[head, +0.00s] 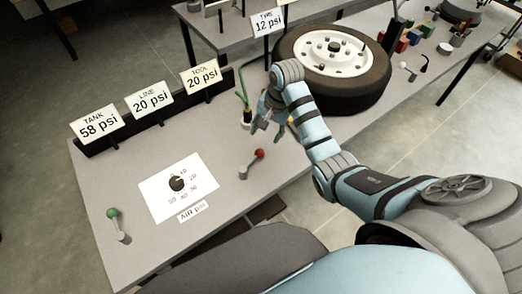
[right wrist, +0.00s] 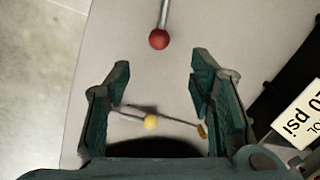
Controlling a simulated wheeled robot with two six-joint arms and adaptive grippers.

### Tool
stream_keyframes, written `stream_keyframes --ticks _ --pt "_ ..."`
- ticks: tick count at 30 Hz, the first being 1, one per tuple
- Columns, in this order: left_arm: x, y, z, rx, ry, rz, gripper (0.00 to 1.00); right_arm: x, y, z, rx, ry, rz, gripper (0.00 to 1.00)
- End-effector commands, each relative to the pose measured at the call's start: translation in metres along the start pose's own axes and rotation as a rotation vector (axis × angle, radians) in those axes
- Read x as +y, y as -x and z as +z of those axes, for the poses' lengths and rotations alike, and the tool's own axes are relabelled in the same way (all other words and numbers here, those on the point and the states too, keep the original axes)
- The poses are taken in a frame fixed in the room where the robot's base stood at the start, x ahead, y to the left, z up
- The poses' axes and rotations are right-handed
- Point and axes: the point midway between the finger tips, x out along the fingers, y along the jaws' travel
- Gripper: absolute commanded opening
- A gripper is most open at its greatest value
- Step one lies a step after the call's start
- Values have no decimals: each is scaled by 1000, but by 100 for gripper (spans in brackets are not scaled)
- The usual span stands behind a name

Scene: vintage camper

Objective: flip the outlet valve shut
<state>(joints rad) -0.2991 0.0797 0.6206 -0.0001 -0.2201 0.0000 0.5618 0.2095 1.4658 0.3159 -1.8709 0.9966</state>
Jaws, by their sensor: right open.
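A lever with a red knob (head: 259,154) stands on the grey table, and a lever with a green knob (head: 113,213) stands near its front left corner. No readable label marks either as the outlet valve. My right gripper (head: 268,127) is open over the table, behind the red-knob lever. In the right wrist view the red knob (right wrist: 159,40) lies just beyond the fingertips of the gripper (right wrist: 160,66), apart from both. A small yellow knob (right wrist: 150,122) with a thin rod shows between the fingers, nearer the palm. My left gripper is out of view.
Signs read TANK 58 psi (head: 97,125), LINE 20 psi (head: 149,98) and TOOL 20 psi (head: 201,77). A black dial sits on a white plate (head: 160,207). A wheel with a tyre (head: 345,92) lies behind my right forearm.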

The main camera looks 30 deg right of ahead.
Motion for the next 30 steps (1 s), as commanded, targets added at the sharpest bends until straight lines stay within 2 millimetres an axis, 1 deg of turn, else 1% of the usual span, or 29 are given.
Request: stream_keyframes --ticks 1,9,12,15,19,26,30 --pt "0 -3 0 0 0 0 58 1 -12 2 -4 0 3 49" --pt "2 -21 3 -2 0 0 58 2 -86 1 -2 2 3 49" --pt "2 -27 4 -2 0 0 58 2 -107 1 -1 2 2 49" --pt "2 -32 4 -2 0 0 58 2 -121 1 0 2 1 49" --pt "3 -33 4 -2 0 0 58 1 -128 1 1 4 0 49" --pt "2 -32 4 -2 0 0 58 1 -128 1 2 4 0 49" --pt "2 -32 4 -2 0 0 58 1 -128 1 1 4 0 26"
